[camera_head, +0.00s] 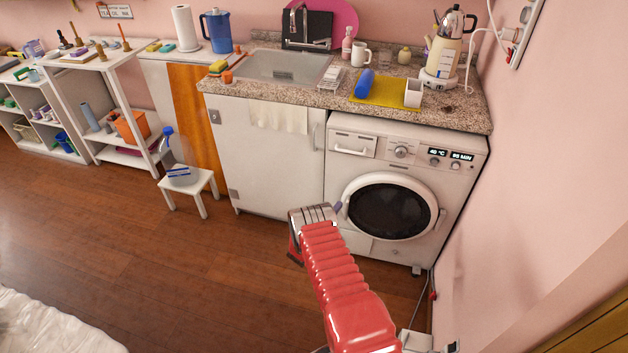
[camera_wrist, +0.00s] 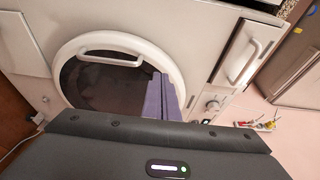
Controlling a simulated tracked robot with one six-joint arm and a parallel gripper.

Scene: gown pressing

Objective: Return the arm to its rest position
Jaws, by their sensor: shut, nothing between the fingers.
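My red arm reaches forward from the bottom of the head view. My gripper (camera_head: 338,208) shows only as small purple fingertips past the grey wrist, just in front of the washing machine (camera_head: 455,170). In the wrist view my gripper's purple fingers (camera_wrist: 162,96) lie together, shut and empty, in front of the machine's round door (camera_wrist: 92,88). The door looks closed, with dark glass and a white rim. I cannot tell whether the fingers touch it.
A white cabinet (camera_head: 265,160) with a cloth on it stands left of the machine. A small white stool (camera_head: 190,188) carries a clear bottle (camera_head: 178,165). The pink wall (camera_head: 540,170) is close on the right. Wooden floor (camera_head: 130,260) is clear at left.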

